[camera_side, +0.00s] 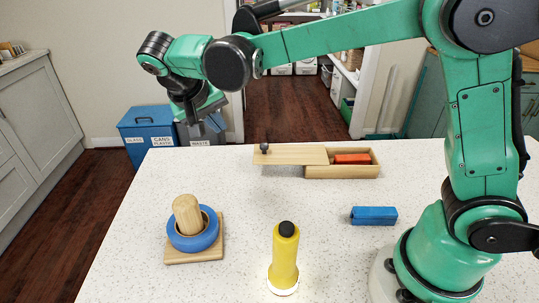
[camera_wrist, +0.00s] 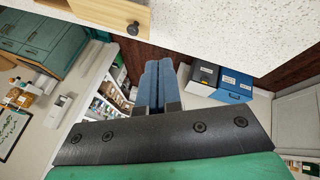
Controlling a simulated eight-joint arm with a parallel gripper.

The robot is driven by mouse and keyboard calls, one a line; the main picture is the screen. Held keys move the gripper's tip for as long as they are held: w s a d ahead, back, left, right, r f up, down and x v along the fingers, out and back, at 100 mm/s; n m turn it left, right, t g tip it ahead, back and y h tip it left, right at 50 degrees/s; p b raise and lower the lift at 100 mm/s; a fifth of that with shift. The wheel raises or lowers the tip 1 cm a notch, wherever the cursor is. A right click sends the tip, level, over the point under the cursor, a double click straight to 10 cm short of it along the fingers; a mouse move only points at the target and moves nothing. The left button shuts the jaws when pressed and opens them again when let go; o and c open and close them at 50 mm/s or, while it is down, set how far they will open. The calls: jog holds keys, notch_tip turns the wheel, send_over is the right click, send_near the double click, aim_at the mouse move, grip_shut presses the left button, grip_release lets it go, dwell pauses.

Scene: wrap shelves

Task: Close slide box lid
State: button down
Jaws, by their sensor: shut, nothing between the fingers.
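The wooden slide box (camera_side: 345,172) sits near the far edge of the table, with a red block (camera_side: 351,159) inside its open right part. Its lid (camera_side: 290,153) is slid out to the left, covering part of the box and overhanging its left end. A dark knob (camera_side: 264,147) stands at the lid's left end. In the wrist view the lid (camera_wrist: 92,10) and knob (camera_wrist: 133,28) show at the top. My gripper (camera_side: 208,128) is shut and empty, left of the lid and apart from it, beyond the table's far edge; its fingers (camera_wrist: 157,85) point up in the wrist view.
A blue block (camera_side: 373,216) lies in front of the box. A yellow flashlight (camera_side: 285,258) stands near the front. A wooden peg base (camera_side: 216,250) with a blue ring (camera_side: 194,238) stands at the left. The tabletop (camera_side: 240,185) between them is clear.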

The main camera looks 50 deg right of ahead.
jog(key=x, duration=1)
jog(key=shift+d, duration=0.1)
jog(key=shift+s+d+f, duration=0.15)
jog(key=shift+s+d, duration=0.1)
jog(key=shift+d, duration=0.3)
jog(key=shift+s+d+f, duration=0.15)
jog(key=shift+s+d, duration=0.1)
jog(key=shift+d, duration=0.35)
jog(key=shift+s+d+f, duration=0.15)
jog(key=shift+s+d, duration=0.1)
jog(key=shift+d, duration=0.35)
jog(key=shift+s, duration=0.1)
send_near(314, 153)
jog(key=x, duration=0.5)
